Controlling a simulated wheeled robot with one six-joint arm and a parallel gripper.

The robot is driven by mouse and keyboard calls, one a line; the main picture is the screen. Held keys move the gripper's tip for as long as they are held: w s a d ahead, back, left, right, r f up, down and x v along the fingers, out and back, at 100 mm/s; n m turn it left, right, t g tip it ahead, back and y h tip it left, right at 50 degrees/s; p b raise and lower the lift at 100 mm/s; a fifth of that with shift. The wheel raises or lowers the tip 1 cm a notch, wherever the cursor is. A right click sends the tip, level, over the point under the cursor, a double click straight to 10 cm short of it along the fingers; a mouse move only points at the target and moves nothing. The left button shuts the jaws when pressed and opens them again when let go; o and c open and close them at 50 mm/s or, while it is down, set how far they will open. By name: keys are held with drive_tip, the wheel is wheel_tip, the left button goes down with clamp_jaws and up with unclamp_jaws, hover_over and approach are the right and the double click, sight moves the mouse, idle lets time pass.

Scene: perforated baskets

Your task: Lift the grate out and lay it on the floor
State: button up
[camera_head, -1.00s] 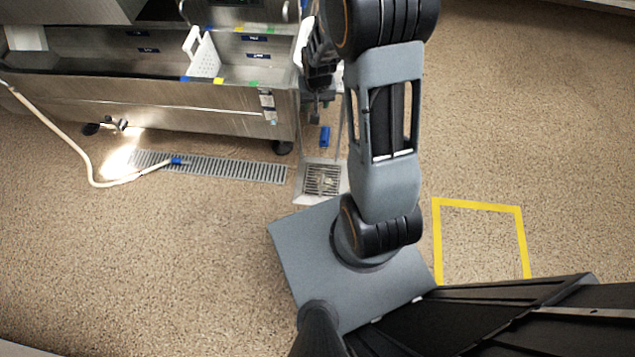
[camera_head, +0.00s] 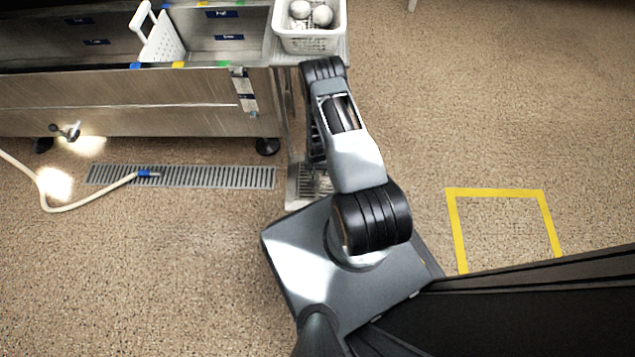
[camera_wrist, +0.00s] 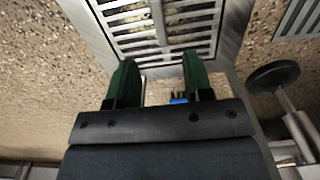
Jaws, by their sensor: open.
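The square slotted metal grate (camera_head: 312,184) sits in a pale metal frame in the floor, partly hidden behind my arm in the head view. In the wrist view the grate (camera_wrist: 165,22) shows at the top, with dark slots and something pale beneath the bars. My gripper (camera_wrist: 160,78) is open and empty. Its two green fingers point toward the grate's near edge, apart from each other. Whether they touch it I cannot tell. In the head view my gripper is hidden by the arm.
A yellow taped outline (camera_head: 458,230) marks bare floor at the right. A white basket (camera_head: 312,42) with round items stands behind my arm. A long slotted channel (camera_head: 210,178) and a hose (camera_head: 85,205) lie left.

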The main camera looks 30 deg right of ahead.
sight(317, 179)
wheel_tip(317, 179, down, 10)
drive_tip(key=b, duration=0.5)
drive_tip(key=shift+r, duration=0.25)
clamp_jaws()
idle(0.4)
